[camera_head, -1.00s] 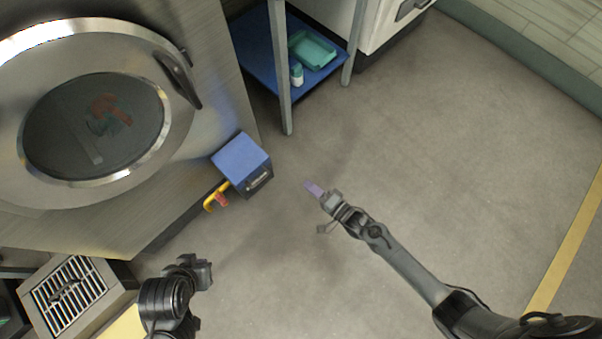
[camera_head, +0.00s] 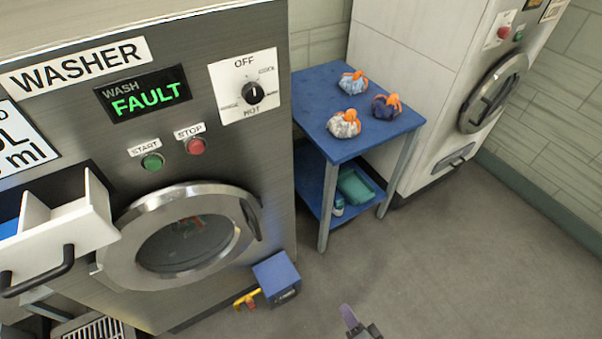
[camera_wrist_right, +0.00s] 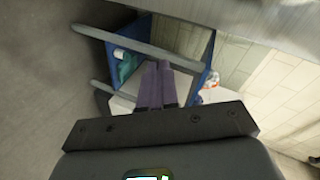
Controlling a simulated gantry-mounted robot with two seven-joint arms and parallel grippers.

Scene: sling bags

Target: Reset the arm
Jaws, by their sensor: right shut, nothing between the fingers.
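My right gripper (camera_head: 348,318) shows at the bottom edge of the head view, above the floor, with only its purple fingers and a bit of the wrist in sight. In the right wrist view its two purple fingers (camera_wrist_right: 157,86) lie side by side, shut with nothing between them. Most of my right arm is out of the head view. My left gripper is in neither view.
A blue table (camera_head: 325,80) holds three tied bags: light blue (camera_head: 353,86), dark blue (camera_head: 383,109) and grey (camera_head: 343,127). The washer (camera_head: 230,150) stands left with its drawer (camera_head: 75,222) out. A blue box (camera_head: 274,274) sits on the floor. Floor at right is clear.

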